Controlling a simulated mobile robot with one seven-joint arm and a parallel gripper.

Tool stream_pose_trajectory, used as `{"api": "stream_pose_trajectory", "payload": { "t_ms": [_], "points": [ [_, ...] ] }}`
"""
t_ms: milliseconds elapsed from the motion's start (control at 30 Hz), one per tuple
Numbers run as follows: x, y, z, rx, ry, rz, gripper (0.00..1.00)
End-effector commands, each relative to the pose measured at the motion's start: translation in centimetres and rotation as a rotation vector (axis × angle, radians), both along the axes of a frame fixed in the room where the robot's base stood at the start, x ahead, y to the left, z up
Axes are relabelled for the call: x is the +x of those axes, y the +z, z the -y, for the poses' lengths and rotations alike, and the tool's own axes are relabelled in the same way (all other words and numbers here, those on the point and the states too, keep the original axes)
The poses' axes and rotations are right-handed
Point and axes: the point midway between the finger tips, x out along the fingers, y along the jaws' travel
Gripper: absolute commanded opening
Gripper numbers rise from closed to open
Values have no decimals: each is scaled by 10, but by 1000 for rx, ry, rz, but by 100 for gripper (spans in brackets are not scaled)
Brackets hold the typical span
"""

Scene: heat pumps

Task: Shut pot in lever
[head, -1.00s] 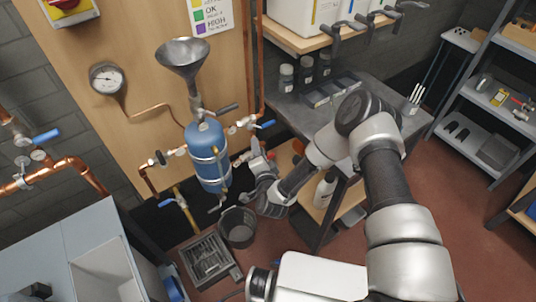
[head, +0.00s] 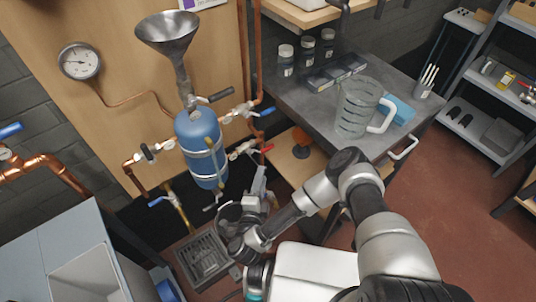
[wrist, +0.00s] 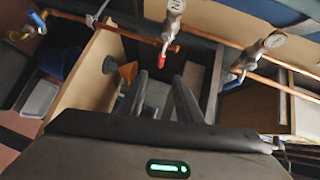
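The blue pot (head: 203,150) hangs upright on the wooden board, with a steel funnel (head: 167,35) above it. A red lever (head: 262,150) is on a valve right of the pot; it also shows in the wrist view (wrist: 163,55), hanging from a copper pipe. A blue lever (head: 264,112) is on the valve above it. A blue lever (head: 160,201) is left of the pot's lower end, and a black lever (head: 216,96) is under the funnel.
A grey bench (head: 310,98) with a glass jug (head: 356,105) stands to the right. A floor drain (head: 203,258) lies below the pot. A grey cabinet (head: 70,240) is at lower left. Copper pipes (wrist: 115,30) cross close ahead of my gripper.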

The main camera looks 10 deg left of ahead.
Motion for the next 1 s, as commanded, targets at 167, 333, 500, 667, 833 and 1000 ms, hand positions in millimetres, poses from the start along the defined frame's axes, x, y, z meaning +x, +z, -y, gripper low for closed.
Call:
{"api": "stream_pose_trajectory", "payload": {
  "t_ms": [167,333,500,667,833,1000],
  "points": [
    [25,-1,1,0,-2,9,31],
    [62,-6,-1,0,-1,8,31],
    [99,-12,-3,-1,-1,8,31],
    [127,-16,-4,0,0,6,31],
    [144,-18,-6,-1,1,5,31],
    [151,-19,-6,0,2,5,31]
  ]
}}
